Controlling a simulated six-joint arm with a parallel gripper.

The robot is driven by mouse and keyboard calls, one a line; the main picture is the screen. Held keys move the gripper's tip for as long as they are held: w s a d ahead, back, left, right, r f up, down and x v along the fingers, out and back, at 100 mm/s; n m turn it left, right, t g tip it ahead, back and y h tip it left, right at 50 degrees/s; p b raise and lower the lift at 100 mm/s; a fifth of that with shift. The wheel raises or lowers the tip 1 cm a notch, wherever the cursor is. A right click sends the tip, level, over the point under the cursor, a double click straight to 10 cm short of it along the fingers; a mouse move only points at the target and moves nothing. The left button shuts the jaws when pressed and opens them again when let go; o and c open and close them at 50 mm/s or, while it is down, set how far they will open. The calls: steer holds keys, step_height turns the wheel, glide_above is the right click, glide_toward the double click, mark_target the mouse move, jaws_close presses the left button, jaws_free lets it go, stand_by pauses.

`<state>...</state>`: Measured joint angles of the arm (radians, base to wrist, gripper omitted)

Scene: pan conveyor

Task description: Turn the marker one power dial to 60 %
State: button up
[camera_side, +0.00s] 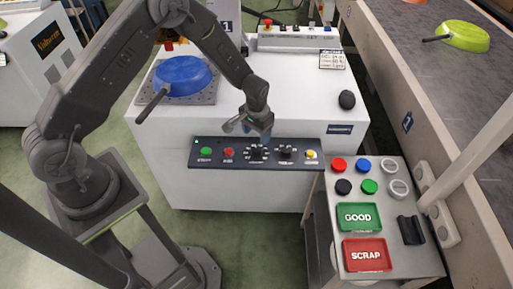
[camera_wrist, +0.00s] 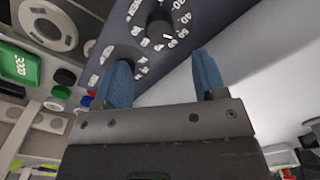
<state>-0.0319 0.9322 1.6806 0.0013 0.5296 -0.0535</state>
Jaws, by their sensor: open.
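The dark control panel (camera_side: 320,143) on the front of the white machine carries two black dials with white scale marks, a left dial (camera_side: 258,152) and a right dial (camera_side: 286,152). Their labels are too small to read, so I cannot tell which is marker one. My gripper (camera_side: 262,134) is just above the left dial, pointing down. In the wrist view my gripper (camera_wrist: 163,75) has its blue fingers apart with nothing between them. One dial (camera_wrist: 160,27) shows fully beyond the fingers; the other (camera_wrist: 122,60) is partly hidden by the left finger. Neither pointer setting is readable.
On the panel are a green button (camera_side: 206,151), a red button (camera_side: 229,152) and a yellow button (camera_side: 310,154). A blue pan (camera_side: 182,75) lies on the machine top at the left. A button box (camera_side: 345,205) with GOOD and SCRAP pads stands right; a conveyor runs beyond.

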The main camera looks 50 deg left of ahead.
mark_target(256, 148)
step_height(256, 148, down, 8)
steer(key=shift+r, duration=0.15)
stand_by(0.3)
steer(key=c, duration=0.9)
